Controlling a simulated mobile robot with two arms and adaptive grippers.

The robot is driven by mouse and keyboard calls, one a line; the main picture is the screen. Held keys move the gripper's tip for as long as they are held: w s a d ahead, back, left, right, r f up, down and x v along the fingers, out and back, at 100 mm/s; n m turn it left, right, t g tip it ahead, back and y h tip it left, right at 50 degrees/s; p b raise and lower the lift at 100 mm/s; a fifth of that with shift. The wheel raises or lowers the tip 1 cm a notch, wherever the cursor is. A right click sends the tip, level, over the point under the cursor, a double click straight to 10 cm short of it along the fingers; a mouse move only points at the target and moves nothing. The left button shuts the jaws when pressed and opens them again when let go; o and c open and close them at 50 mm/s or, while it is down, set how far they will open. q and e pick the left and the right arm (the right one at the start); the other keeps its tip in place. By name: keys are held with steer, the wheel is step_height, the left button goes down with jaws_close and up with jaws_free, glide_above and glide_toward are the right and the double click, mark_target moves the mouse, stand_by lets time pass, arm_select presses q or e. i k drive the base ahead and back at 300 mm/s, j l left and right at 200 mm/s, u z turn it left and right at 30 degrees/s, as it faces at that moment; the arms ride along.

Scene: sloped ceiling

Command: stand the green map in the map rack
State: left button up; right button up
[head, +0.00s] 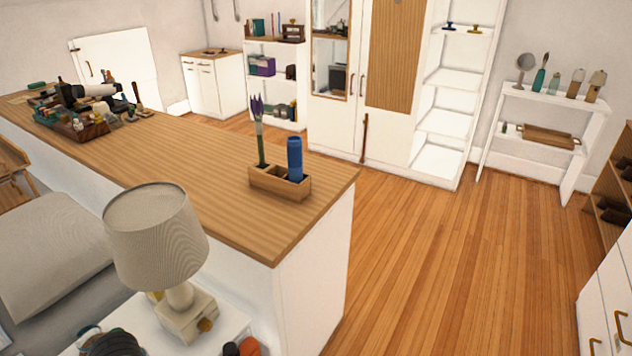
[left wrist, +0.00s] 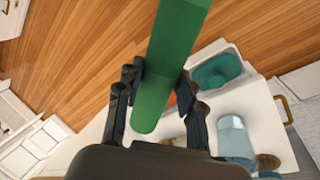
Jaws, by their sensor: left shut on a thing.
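The green map (left wrist: 172,70) is a rolled tube in the left wrist view, running from the top edge down between my fingers. My left gripper (left wrist: 160,92) is shut on it near its lower end. The map rack (head: 270,184) is a small wooden box with compartments on the wooden counter top in the head view. A blue roll (head: 295,158) stands upright in its right part. A thin green stem with a purple top (head: 258,125) stands in its left part. Neither gripper nor the green map shows in the head view.
The long wooden counter (head: 180,150) is clear between the rack and a cluttered tray (head: 75,125) at its far left. A lamp (head: 155,235) stands in front of the counter. The wooden floor (head: 460,250) to the right is open.

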mark_target(279, 187)
steer(key=i+l+z, duration=1)
steer(key=i+z, duration=0.2)
steer(key=i, duration=0.25)
steer(key=i+u, duration=0.2)
steer(key=i, duration=0.45)
steer(key=i+l+u, duration=0.15)
steer(key=i, duration=0.5)
steer(key=i+l+u, duration=0.2)
steer(key=i, duration=0.45)
steer(key=i+j+u, duration=0.2)
steer(key=u, duration=0.25)
steer(key=i+u, duration=0.85)
steer(key=i+l+u, duration=0.15)
steer(key=u, duration=0.25)
steer(key=i+l+u, duration=0.3)
steer(key=u, duration=0.15)
steer(key=i+u, duration=0.3)
steer(key=u, duration=0.15)
steer(key=i+l+u, duration=0.1)
steer(key=i+u, duration=0.2)
steer(key=u, duration=0.15)
steer(key=i+l+u, duration=0.2)
steer(key=u, duration=0.25)
steer(key=i+l+u, duration=0.3)
steer(key=u, duration=0.15)
steer(key=i+l+u, duration=0.15)
steer(key=l+u, duration=0.25)
